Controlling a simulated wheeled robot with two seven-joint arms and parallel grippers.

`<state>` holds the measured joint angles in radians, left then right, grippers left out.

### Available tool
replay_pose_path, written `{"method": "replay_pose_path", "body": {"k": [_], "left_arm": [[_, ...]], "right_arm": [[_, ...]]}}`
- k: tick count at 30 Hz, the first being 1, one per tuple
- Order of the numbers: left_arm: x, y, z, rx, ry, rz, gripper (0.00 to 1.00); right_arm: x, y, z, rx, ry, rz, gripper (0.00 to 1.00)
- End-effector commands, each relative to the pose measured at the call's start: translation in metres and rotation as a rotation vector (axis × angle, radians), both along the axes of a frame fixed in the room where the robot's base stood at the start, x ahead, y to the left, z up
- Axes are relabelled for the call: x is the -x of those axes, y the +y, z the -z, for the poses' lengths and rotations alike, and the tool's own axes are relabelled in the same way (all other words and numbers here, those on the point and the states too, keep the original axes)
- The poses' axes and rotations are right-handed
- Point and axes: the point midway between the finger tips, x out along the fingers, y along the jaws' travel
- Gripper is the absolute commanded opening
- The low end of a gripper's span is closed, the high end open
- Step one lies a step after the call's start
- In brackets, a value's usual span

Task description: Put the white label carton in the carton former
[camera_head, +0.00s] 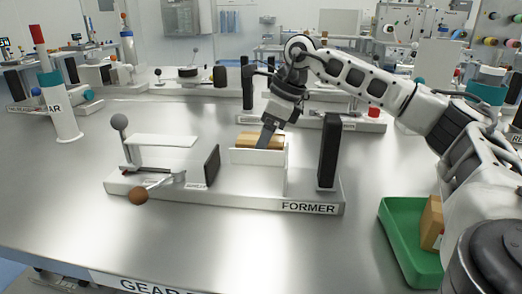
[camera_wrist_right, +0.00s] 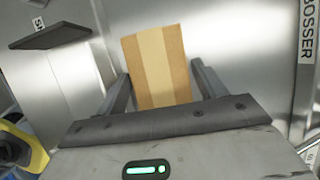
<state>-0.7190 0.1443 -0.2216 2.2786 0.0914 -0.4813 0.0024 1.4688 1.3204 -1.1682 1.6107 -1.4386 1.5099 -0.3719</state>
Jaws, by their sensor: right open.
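A brown carton (camera_head: 262,139) with a paler band lies in the carton former (camera_head: 310,208), behind its white upright plate (camera_head: 257,157). In the right wrist view the carton (camera_wrist_right: 157,68) lies between the two fingers of my right gripper (camera_wrist_right: 162,70), with gaps beside it. My right gripper (camera_head: 268,134) is open and points down at this carton. No white label shows on its visible faces. A second brown carton (camera_head: 431,221) sits in the green tray (camera_head: 397,243) at the right, with a small pale and red patch on its side. My left gripper is out of view.
The former's base carries a black post (camera_head: 328,151), a dark plate (camera_head: 212,165), a white shelf (camera_head: 162,141) and a ball-ended lever (camera_head: 138,197). A white post with a teal band (camera_head: 62,115) stands left. Bare metal table lies in front.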

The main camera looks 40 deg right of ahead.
Motion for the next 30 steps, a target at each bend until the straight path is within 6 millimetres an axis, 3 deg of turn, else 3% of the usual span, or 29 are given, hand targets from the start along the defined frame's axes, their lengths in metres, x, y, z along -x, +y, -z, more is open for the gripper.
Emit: {"method": "replay_pose_path", "body": {"k": [7, 11, 14, 26, 30], "left_arm": [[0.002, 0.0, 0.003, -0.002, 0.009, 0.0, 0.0], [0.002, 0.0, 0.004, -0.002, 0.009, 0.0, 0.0], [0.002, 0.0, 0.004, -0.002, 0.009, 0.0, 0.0], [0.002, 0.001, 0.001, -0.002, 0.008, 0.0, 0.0], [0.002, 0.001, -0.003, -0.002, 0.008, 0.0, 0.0]], "right_arm": [[0.0, 0.0, 0.0, 0.0, 0.0, 0.0, 0.7], [0.0, 0.0, 0.0, 0.0, 0.0, 0.0, 0.37], [0.0, 0.0, 0.0, 0.0, -0.001, 0.0, 0.3], [0.0, 0.0, -0.007, -0.001, -0.002, 0.0, 0.3], [-0.001, 0.001, -0.029, -0.001, -0.005, -0.002, 0.3]]}}
